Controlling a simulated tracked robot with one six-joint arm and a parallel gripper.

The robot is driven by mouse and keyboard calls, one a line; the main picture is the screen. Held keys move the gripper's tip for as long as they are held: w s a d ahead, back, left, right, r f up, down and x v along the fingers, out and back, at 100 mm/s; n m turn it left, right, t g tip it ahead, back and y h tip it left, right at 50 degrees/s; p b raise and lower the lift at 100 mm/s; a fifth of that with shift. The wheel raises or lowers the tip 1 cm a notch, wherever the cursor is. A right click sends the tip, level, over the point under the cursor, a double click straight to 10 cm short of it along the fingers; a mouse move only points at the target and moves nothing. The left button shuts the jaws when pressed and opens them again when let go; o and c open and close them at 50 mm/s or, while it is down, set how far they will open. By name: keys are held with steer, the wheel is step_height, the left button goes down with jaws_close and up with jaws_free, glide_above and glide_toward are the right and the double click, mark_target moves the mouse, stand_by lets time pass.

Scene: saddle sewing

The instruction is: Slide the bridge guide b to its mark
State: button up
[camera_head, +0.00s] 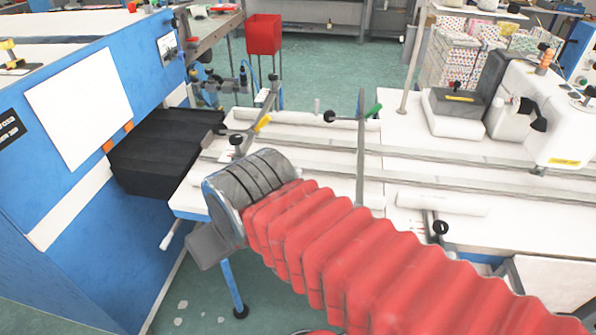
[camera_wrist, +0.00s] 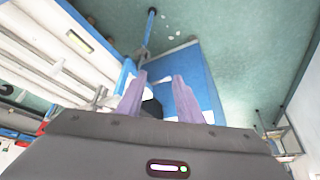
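Several guide pieces sit on the long rails of the white table (camera_head: 290,131); I cannot tell which one is bridge guide b. One has a yellow handle (camera_head: 263,123), with a black knob (camera_head: 237,140) nearby. Another has a green handle (camera_head: 375,110) and a black knob (camera_head: 330,116) at the back. A third black knob (camera_head: 440,228) is at the front right. My gripper (camera_wrist: 160,83) shows two purple fingers spread apart in the wrist view. A dark round thing (camera_wrist: 152,107) appears between or beyond them; contact is unclear. In the head view my wrist hides the fingers.
A blue machine (camera_head: 100,235) with a black box (camera_head: 160,150) stands close left of my wrist. A white sewing machine (camera_head: 555,115) is at the right. A red bin (camera_head: 263,35) stands behind. Green floor (camera_head: 310,60) is open at the back.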

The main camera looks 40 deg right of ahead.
steer(key=shift+w, duration=0.1)
steer(key=r+m+g, duration=0.1)
glide_above(299, 170)
steer(key=s, duration=0.5)
steer(key=shift+a+r+h, duration=0.15)
steer(key=shift+a+h, duration=0.15)
steer(key=shift+w, duration=0.1)
steer(key=x, duration=1.3)
steer(key=shift+f, duration=0.45)
steer(key=shift+c, duration=0.5)
jaws_close()
